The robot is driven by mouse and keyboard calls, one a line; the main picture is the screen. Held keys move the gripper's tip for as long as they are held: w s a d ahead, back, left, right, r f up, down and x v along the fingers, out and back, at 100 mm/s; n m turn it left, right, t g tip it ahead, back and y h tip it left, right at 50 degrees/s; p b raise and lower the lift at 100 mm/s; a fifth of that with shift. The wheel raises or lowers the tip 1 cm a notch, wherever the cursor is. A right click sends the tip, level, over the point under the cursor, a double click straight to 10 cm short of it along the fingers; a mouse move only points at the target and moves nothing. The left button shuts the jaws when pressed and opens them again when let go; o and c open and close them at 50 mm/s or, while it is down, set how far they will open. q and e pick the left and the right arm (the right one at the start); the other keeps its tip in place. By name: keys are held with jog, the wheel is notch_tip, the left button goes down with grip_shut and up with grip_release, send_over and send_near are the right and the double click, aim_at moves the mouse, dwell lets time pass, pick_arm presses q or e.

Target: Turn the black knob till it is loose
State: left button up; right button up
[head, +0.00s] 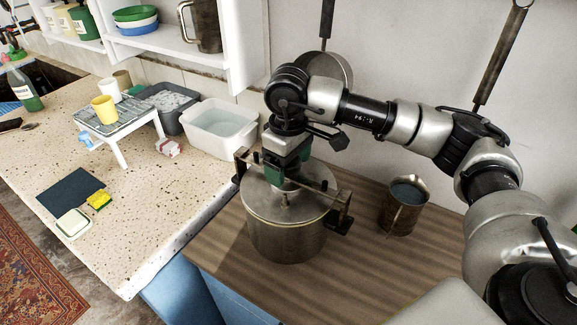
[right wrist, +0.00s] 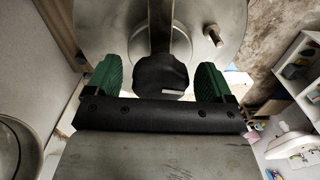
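A round metal pot (head: 288,240) stands on the wooden top, its lid (head: 262,205) spanned by a metal bar (head: 325,190). The black knob (right wrist: 160,76) shows in the right wrist view, dark and lobed, over the middle of the bar. In the head view my gripper hides it. My right gripper (head: 284,180) is above the lid, pointing down. Its green fingers (right wrist: 160,82) are open, one on each side of the knob, with a gap visible on both sides. My left gripper is not in view.
A metal jug (head: 404,208) stands right of the pot on the wooden top (head: 360,270). On the speckled counter (head: 140,215) at left are a white tub (head: 220,128), a grey tub (head: 168,104) and a small rack (head: 118,122) with cups. Hanging pans are behind my arm.

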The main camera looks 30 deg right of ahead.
dwell(0.4)
jog(key=shift+f+m+b, duration=0.1)
jog(key=shift+m+b, duration=0.3)
jog(key=shift+m, duration=0.6)
jog(key=m+b, duration=0.1)
jog(key=m, duration=0.4)
jog(key=shift+m, duration=0.3)
jog(key=m, duration=0.4)
jog(key=shift+b, duration=0.35)
jog(key=m, duration=0.4)
